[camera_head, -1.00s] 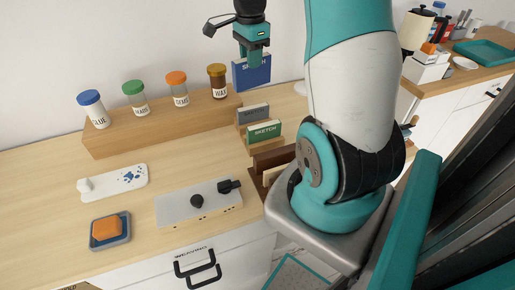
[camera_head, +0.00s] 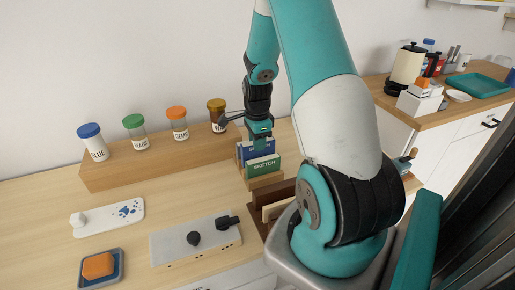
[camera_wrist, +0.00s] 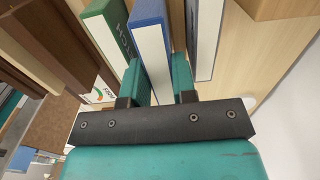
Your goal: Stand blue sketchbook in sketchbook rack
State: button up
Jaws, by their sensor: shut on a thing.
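The blue sketchbook (camera_head: 262,148) is upright between the green sketchbook (camera_head: 265,167) in front and a grey one behind it, in the wooden sketchbook rack (camera_head: 266,182). My gripper (camera_head: 262,140) is shut on its top edge from above. In the wrist view the blue sketchbook (camera_wrist: 148,28) runs between my fingers (camera_wrist: 158,88), with the green sketchbook (camera_wrist: 104,28) to its left and the grey one (camera_wrist: 202,38) to its right. Its lower edge is hidden, so I cannot tell whether it touches the rack's floor.
A wooden shelf with several lidded jars (camera_head: 177,122) stands left of the rack. A brown wooden holder (camera_head: 284,196) is close in front of the rack.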

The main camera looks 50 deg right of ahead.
jog(key=shift+f, duration=1.45)
